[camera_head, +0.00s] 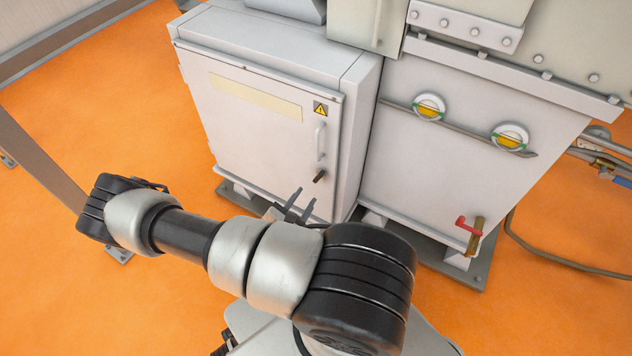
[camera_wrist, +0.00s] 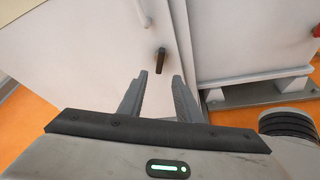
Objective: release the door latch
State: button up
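A dark door latch (camera_head: 319,176) sits on the right side of a white cabinet door (camera_head: 245,130), below a pale vertical handle (camera_head: 320,142). In the wrist view the latch (camera_wrist: 161,61) is ahead of my gripper, a little above the fingertips in the picture, and the lower part of the handle (camera_wrist: 143,12) shows above it. My gripper (camera_head: 299,199) is in front of the lower door, below and left of the latch. In the wrist view my gripper (camera_wrist: 160,74) has two fingers spread apart with nothing between them. No contact with the latch shows.
A larger machine housing (camera_head: 450,150) with two round yellow gauges stands right of the cabinet. A red-handled valve (camera_head: 468,226) sticks out low on it. A metal base plate (camera_head: 440,262) lies beneath. Orange floor (camera_head: 110,100) is open at left, with a grey post (camera_head: 40,160) there.

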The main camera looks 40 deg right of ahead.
aim_at(317, 178)
jog(key=b+x, duration=0.2)
jog(key=x, duration=0.9)
jog(key=shift+w+d+f+b, duration=0.1)
jog(key=shift+w+d+b, duration=0.1)
jog(key=shift+d+b, duration=0.1)
jog(key=shift+c, duration=0.4)
jog(key=c, duration=0.7)
